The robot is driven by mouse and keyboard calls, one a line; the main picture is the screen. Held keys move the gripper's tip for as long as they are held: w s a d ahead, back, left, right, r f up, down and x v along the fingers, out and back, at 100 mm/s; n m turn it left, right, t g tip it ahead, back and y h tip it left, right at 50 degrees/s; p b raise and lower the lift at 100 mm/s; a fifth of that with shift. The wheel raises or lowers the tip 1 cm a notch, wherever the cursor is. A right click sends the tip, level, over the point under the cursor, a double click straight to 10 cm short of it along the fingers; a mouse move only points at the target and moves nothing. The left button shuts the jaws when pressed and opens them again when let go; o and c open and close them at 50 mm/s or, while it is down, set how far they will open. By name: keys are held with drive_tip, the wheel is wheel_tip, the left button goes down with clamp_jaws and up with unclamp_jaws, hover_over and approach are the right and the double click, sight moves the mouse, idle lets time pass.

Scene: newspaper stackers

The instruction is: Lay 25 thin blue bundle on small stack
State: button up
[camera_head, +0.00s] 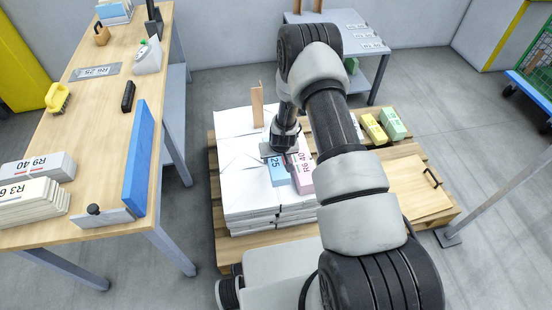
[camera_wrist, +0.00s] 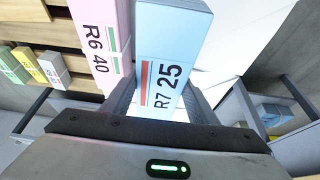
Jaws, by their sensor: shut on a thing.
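A thin light-blue bundle (camera_wrist: 172,50) marked R7 25 is between the fingers of my gripper (camera_wrist: 160,100), which is shut on it. The blue bundle also shows in the head view (camera_head: 278,175), over the white paper stack (camera_head: 245,182) on the wooden pallet. My gripper (camera_head: 280,152) is partly hidden by my arm there. A pink bundle (camera_head: 303,178) marked R6 40 lies just right of the blue one; it also shows in the wrist view (camera_wrist: 101,35). I cannot tell whether the blue bundle touches the stack or the pink bundle.
An upright wooden piece (camera_head: 257,107) stands at the stack's back. Yellow (camera_head: 374,128) and green (camera_head: 392,123) bundles lie on the pallet's right, near a board with a black handle (camera_head: 420,188). A workbench (camera_head: 85,130) stands left, a grey table (camera_head: 340,30) behind.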

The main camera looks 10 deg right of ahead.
drive_tip(key=shift+f+b, duration=0.3)
drive_tip(key=shift+b, duration=0.05)
wheel_tip(320, 180, down, 5)
drive_tip(key=b, duration=0.4)
drive_tip(key=shift+f, duration=1.25)
drive_tip(key=shift+f, duration=0.6)
drive_tip(key=o, duration=1.6)
drive_tip(key=shift+o, duration=0.3)
drive_tip(key=shift+s, duration=0.15)
drive_tip(key=p+v, duration=0.5)
drive_tip(key=v, duration=1.2)
drive_tip(key=shift+r, duration=0.15)
